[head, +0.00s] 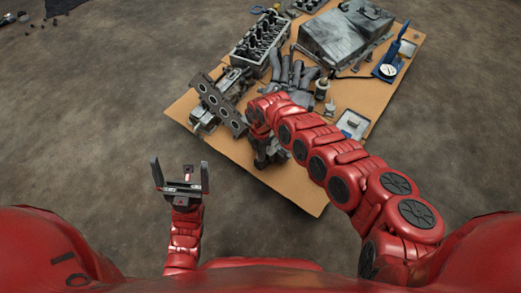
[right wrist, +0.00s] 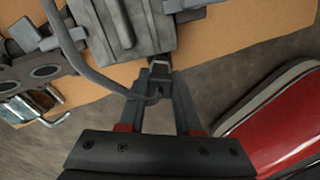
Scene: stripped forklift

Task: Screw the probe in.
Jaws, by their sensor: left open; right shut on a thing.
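My right gripper (right wrist: 160,78) is shut on a small dark piece, apparently the probe (right wrist: 157,91), at the edge of a grey metal block (right wrist: 150,40). A grey cable (right wrist: 92,72) runs from the probe up to the left. Whether the probe is seated in the block cannot be told. In the head view my right gripper is low at the board's near edge, largely hidden by its own red arm, and the probe cannot be made out. My left gripper (head: 179,165) is open and empty, off the board at the lower left, fingers pointing up.
The brown board (head: 300,190) carries a plate with round holes (head: 218,104), an engine head (head: 262,42), a grey manifold (head: 294,78), a large grey cover (head: 342,40) and a blue stand with a dial (head: 390,65).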

